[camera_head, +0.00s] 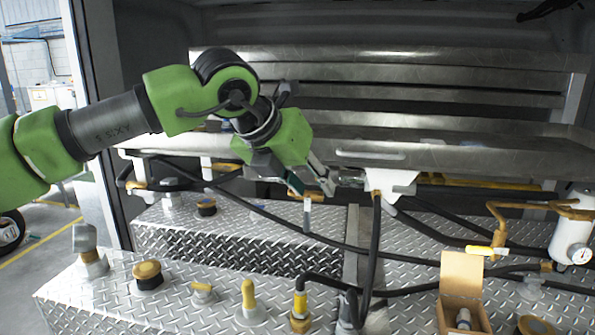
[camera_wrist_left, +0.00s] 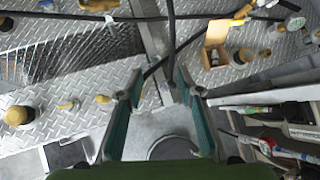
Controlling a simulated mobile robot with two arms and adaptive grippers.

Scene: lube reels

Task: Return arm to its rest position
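My left arm (camera_head: 105,122) comes in from the left, bent at a green elbow, and reaches out over the diamond-plate deck. My left gripper (camera_head: 322,187) points right and downward in front of the metal shelf. In the left wrist view the gripper (camera_wrist_left: 159,82) has its two green-padded fingers spread apart, with nothing held between them. Black hoses pass beyond the fingertips; in the head view they run below and behind the gripper. My right arm and right gripper are not in view.
A metal shelf (camera_head: 460,155) spans behind the gripper. Black hoses (camera_head: 375,250) cross the diamond-plate deck (camera_head: 110,305). Capped fittings (camera_head: 148,275) stand at front left. An open cardboard box (camera_head: 462,275) and a white gauge cylinder (camera_head: 572,232) stand at right.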

